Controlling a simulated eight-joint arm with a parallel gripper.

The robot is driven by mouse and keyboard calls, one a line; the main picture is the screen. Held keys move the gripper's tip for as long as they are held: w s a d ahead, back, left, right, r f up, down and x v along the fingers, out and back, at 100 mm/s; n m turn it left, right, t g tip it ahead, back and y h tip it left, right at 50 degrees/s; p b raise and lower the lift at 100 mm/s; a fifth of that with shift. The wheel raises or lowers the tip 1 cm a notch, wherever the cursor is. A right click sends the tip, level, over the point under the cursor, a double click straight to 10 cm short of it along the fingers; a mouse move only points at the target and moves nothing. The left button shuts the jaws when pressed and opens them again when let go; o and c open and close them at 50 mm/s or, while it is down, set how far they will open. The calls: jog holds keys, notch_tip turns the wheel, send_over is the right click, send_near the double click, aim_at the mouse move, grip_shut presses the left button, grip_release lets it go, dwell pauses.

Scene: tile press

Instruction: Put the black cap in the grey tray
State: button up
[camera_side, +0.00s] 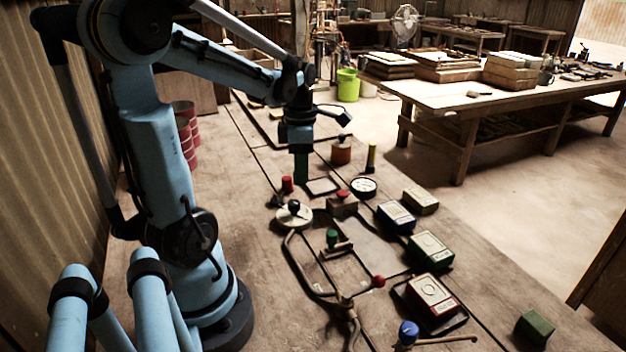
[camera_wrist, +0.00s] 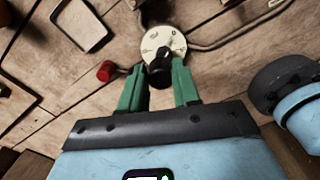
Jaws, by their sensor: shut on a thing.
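My gripper (camera_side: 301,180) hangs above the bench in the side view, its green fingers pointing down. In the wrist view my gripper (camera_wrist: 160,76) is shut on the black cap (camera_wrist: 158,78), a small dark round piece between the fingertips. The cap cannot be made out clearly in the side view. A small shallow tray with a dark rim, likely the grey tray (camera_side: 322,187), lies on the bench just right of the fingers. It also shows at upper left in the wrist view (camera_wrist: 82,24), apart from the cap, and looks empty.
A pale round dial (camera_side: 293,217) with a dark knob stands nearer the side camera. A red knob (camera_side: 287,184) is just left of the fingers. A red-topped block (camera_side: 342,203), an orange canister (camera_side: 341,152) and a white gauge (camera_side: 363,187) stand close to the tray.

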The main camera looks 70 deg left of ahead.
jog(key=w, duration=0.3)
jog(key=w+r, duration=0.1)
jog(key=w, duration=0.3)
jog(key=w+d, duration=0.1)
jog(key=w, duration=0.2)
jog(key=shift+w+r, duration=0.2)
jog(key=shift+w+a+f, duration=0.1)
jog(key=shift+a+f, duration=0.05)
jog(key=shift+a, duration=0.05)
jog(key=a+f, duration=0.2)
jog(key=a, duration=0.1)
jog(key=s+a+f, duration=0.1)
jog(key=a+f, duration=0.1)
jog(key=a, duration=0.2)
jog(key=s+a+f, duration=0.1)
jog(key=a+f, duration=0.1)
jog(key=a, duration=0.1)
jog(key=shift+a+f, duration=0.3)
jog(key=shift+a, duration=0.1)
jog(key=shift+a+f, duration=0.1)
jog(key=shift+f, duration=2)
